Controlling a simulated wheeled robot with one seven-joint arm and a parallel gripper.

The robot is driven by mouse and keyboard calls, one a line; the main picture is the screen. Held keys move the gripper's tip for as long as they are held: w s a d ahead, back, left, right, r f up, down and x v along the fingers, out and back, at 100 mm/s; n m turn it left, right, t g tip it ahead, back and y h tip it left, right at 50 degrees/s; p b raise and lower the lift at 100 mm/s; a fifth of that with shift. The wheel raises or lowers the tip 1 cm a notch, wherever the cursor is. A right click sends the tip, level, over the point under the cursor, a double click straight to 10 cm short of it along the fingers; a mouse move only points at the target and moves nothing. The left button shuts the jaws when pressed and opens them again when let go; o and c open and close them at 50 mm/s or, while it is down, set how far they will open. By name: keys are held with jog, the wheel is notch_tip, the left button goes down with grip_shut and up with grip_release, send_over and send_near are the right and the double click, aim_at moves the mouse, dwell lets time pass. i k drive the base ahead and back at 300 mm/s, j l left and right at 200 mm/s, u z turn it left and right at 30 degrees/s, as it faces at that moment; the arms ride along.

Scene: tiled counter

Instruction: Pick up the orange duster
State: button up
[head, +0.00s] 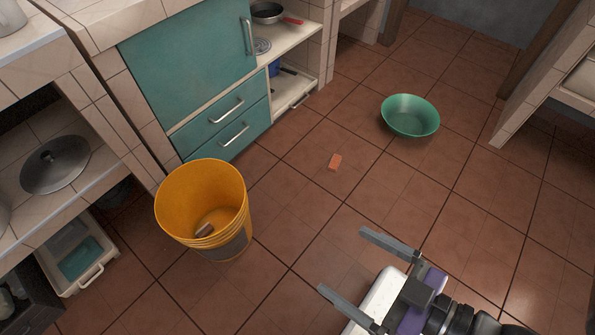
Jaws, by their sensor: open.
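The fingers point to the upper left.
An orange-yellow bucket (174,196) with a small object inside stands left of the gripper. Teal drawers (222,118) and tiled shelves line the left.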

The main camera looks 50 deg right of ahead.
aim_at(333, 165)
jog(key=i+z, duration=0.5)
jog(key=i+j+z, duration=0.25)
jog(key=i+z, duration=0.25)
jog(key=i+j+z, duration=0.5)
jog(key=k+l, duration=0.05)
jog(key=l, duration=0.05)
